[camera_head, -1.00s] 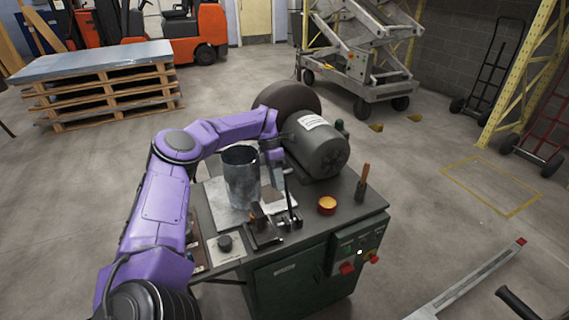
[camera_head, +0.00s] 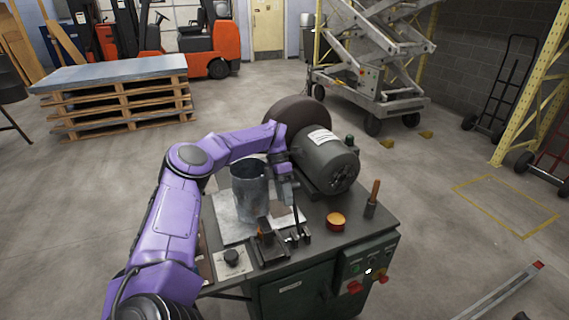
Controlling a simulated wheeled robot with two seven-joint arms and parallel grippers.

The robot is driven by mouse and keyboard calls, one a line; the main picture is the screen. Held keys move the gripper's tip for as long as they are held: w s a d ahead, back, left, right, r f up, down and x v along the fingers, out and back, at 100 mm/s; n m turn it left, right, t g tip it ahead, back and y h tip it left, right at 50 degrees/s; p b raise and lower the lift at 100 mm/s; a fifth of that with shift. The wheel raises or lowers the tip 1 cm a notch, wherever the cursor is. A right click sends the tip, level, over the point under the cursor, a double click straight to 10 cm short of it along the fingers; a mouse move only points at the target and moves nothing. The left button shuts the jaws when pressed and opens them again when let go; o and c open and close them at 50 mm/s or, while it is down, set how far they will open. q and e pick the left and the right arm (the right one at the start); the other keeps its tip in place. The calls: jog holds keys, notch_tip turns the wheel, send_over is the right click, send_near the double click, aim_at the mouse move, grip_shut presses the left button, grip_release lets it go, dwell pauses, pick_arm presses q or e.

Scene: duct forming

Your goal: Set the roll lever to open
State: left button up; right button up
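A dark green machine cabinet (camera_head: 275,292) stands in front of me. A thin dark upright lever (camera_head: 296,217) rises from small black clamp-like parts on its top; I cannot tell for sure whether this is the roll lever. My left gripper (camera_head: 289,200) points down right at the lever's upper part. The fingers are small and partly hidden, so I cannot see whether they grip it. A grey sheet-metal cylinder (camera_head: 250,192) stands upright just left of the gripper. My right gripper is out of view.
A grey motor (camera_head: 326,160) sits behind the gripper. An orange-topped round button (camera_head: 336,220) and a wooden-handled tool (camera_head: 374,192) are to the right. A control panel (camera_head: 366,268) with red knobs is on the front. Open floor lies right of the cabinet.

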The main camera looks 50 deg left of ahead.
pick_arm(q)
jog(key=p+v, duration=0.1)
jog(key=v, duration=0.9)
jog(key=shift+r, duration=0.25)
jog(key=shift+a, duration=0.1)
